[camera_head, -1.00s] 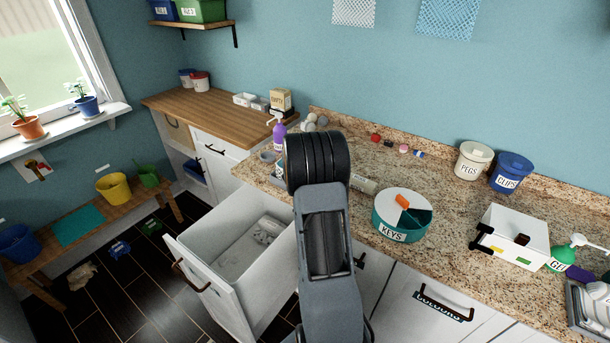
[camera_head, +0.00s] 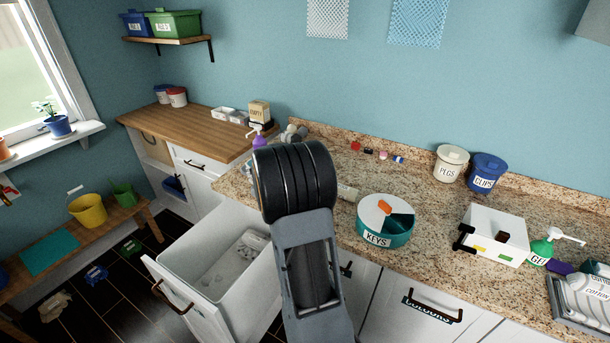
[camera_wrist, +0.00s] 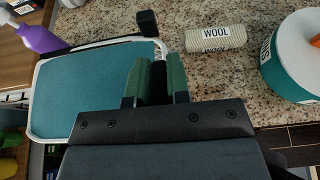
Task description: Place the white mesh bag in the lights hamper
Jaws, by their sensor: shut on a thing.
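My gripper (camera_wrist: 157,80) is over the counter's front edge, with its green finger pads close together. A flat teal panel with a white rim (camera_wrist: 95,90) reaches to the fingers, which look shut on its edge; the grip is partly hidden. In the head view, my arm hides the fingers and what they hold. A white mesh sheet (camera_head: 328,18) hangs on the back wall, which may be the white mesh bag. The open white drawer (camera_head: 185,262) below the counter holds pale items; I see no label on it, so I cannot tell whether it is the lights hamper.
On the counter are a purple bottle (camera_wrist: 38,36), a wool roll (camera_wrist: 205,38), the keys caddy (camera_head: 384,232), a white box (camera_head: 497,232), and pegs (camera_head: 450,164) and clips (camera_head: 486,174) tubs. A blue mesh (camera_head: 418,22) hangs beside the white one. A bench stands left.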

